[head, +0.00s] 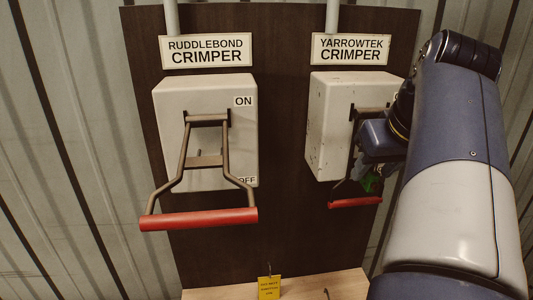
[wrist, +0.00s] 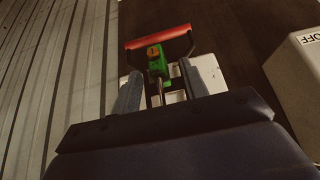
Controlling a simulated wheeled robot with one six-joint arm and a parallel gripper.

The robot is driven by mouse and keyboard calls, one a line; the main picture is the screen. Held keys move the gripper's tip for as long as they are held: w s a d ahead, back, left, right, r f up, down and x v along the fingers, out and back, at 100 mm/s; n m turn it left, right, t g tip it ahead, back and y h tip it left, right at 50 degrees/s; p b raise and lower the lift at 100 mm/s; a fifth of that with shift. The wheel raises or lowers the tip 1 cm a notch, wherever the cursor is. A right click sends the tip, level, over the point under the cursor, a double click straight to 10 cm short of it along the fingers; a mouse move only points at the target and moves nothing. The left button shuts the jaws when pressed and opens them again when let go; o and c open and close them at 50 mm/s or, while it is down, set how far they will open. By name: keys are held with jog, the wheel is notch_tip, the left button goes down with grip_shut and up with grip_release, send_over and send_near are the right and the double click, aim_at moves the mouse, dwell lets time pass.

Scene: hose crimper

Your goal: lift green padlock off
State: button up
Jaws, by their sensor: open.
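The green padlock (head: 371,183) hangs at the lever of the right box, under the Yarrowtek sign. In the head view my gripper and arm hide most of it. In the wrist view the green padlock (wrist: 158,66) shows with a brass-coloured end, just below the red lever handle (wrist: 158,37). My gripper (wrist: 160,70) is open, with one grey finger on each side of the padlock. I cannot tell whether the fingers touch it. In the head view my gripper (head: 372,160) is in front of the right lever, above its red handle (head: 355,203).
The Ruddlebond box (head: 215,100) at left has its own lever with a red handle (head: 198,219). Both boxes are on a dark panel (head: 285,200). A wooden shelf (head: 340,285) below holds a yellow tag (head: 269,288). Space between the boxes is free.

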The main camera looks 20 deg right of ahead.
jog(key=shift+x, duration=0.95)
grip_shut()
